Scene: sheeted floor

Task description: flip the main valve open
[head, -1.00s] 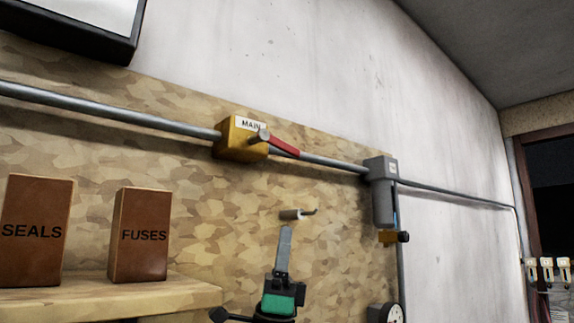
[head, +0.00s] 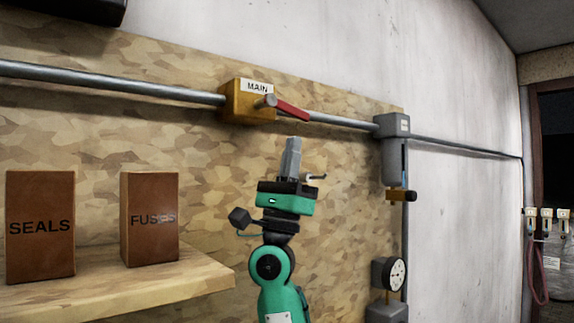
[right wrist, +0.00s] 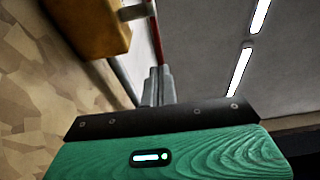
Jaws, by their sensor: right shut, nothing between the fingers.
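The main valve is a yellow block (head: 246,103) with a "MAIN" label, set on the grey pipe along the board. Its red lever (head: 290,109) extends right from a metal pivot, lying roughly along the pipe. My right gripper (head: 293,142) is shut and empty, pointing up, below the lever and apart from it in the head view. In the right wrist view, the shut fingers (right wrist: 156,75) point toward the red lever (right wrist: 157,40), with the yellow block (right wrist: 95,22) at upper left. My left gripper is not in view.
Boxes marked SEALS (head: 40,225) and FUSES (head: 150,220) stand on a wooden shelf (head: 120,285) at left. A grey filter unit (head: 393,150) and a gauge (head: 396,274) are at right. A small peg (head: 314,177) sticks out behind my gripper.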

